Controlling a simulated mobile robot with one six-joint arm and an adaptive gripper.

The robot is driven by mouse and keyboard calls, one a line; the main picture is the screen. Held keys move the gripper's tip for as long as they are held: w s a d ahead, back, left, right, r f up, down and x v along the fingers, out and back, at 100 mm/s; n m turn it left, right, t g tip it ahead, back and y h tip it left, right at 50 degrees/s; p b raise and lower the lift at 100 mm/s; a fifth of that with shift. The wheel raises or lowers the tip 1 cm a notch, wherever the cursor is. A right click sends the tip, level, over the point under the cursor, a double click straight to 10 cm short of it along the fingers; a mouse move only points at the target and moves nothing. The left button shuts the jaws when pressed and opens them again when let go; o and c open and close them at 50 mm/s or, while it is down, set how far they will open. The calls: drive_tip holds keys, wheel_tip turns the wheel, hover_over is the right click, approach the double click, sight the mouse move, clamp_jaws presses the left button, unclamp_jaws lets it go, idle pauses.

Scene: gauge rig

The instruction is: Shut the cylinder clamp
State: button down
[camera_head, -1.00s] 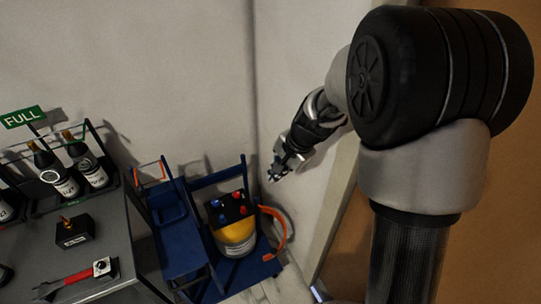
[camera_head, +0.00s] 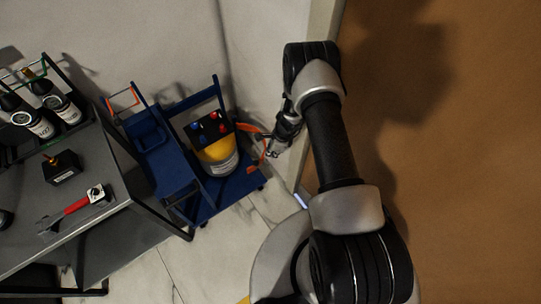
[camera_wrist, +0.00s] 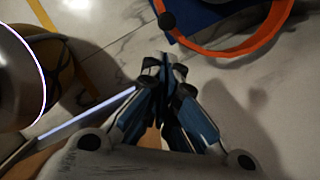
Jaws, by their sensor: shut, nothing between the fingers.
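The cylinder clamp is a curved orange arm (camera_head: 248,128) on the right side of the blue cart. It stands out to the right of the yellow cylinder (camera_head: 214,160), not around its front. In the wrist view the clamp arm (camera_wrist: 232,50) curves across the top right, apart from the fingertips. My gripper (camera_head: 272,152) is at the clamp's outer right side and partly hides it in the head view. Its fingers (camera_wrist: 164,68) are together and empty in the wrist view. Whether any part of my gripper touches the clamp is unclear.
The blue cart (camera_head: 240,188) stands near the wall corner. A grey table (camera_head: 100,225) at left holds bottles (camera_head: 30,120), a black box (camera_head: 62,168) and a red-handled tool (camera_head: 75,207). A brown surface (camera_head: 455,150) lies at right. Marble floor (camera_head: 225,240) is clear in front.

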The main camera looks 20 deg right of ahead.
drive_tip(key=b+x, duration=0.3)
drive_tip(key=x, duration=0.5)
drive_tip(key=shift+a, duration=0.15)
